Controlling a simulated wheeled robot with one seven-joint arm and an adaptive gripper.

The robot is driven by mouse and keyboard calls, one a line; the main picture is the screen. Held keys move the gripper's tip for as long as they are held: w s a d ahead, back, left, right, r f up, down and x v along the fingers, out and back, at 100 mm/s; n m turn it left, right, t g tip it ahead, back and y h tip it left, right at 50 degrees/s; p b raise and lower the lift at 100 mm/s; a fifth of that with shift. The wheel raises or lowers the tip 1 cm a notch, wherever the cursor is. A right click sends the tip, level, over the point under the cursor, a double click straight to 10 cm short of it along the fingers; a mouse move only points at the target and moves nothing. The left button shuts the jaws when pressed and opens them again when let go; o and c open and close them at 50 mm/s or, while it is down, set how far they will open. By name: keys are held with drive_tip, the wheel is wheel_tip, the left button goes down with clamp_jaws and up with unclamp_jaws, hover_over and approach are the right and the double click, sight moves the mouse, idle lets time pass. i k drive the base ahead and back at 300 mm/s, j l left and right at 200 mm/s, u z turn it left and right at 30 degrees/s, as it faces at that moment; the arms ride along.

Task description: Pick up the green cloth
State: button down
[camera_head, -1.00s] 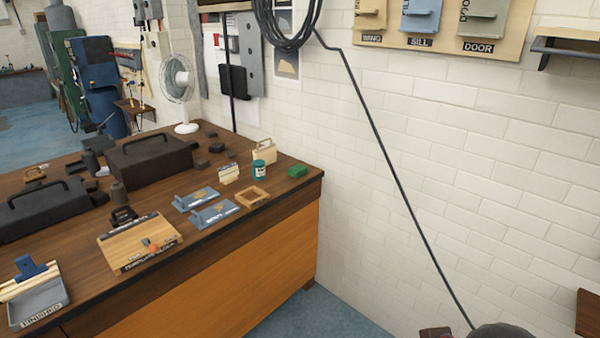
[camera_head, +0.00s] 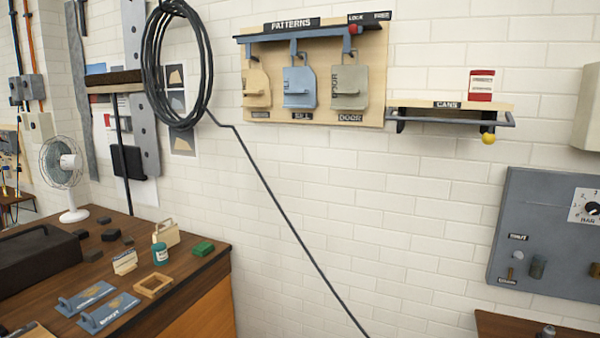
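The green cloth (camera_head: 203,248) is a small folded dark-green block. It lies flat on the wooden workbench (camera_head: 187,279) near its right end, close to the wall. A teal jar (camera_head: 160,254) stands a little to its left, apart from it. Nothing covers the cloth. My gripper does not show in the current view.
A wooden frame (camera_head: 154,285) and blue plates (camera_head: 108,311) lie in front of the jar. A cream block with a handle (camera_head: 165,234) stands behind. A patterns board (camera_head: 318,110), a cans shelf (camera_head: 450,107) and a grey control panel (camera_head: 548,238) are on the wall.

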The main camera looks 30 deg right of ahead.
sight(204, 248)
drive_tip(key=i+l, duration=0.15)
drive_tip(key=i, duration=0.3)
drive_tip(key=i+l, duration=0.15)
drive_tip(key=i, duration=0.35)
drive_tip(key=i+l, duration=0.15)
drive_tip(key=i, duration=0.3)
drive_tip(key=i+l+u, duration=0.1)
drive_tip(key=i, duration=0.4)
drive_tip(key=i+l, duration=0.25)
drive_tip(key=i, duration=0.2)
drive_tip(key=i+l, duration=0.2)
drive_tip(key=i, duration=0.3)
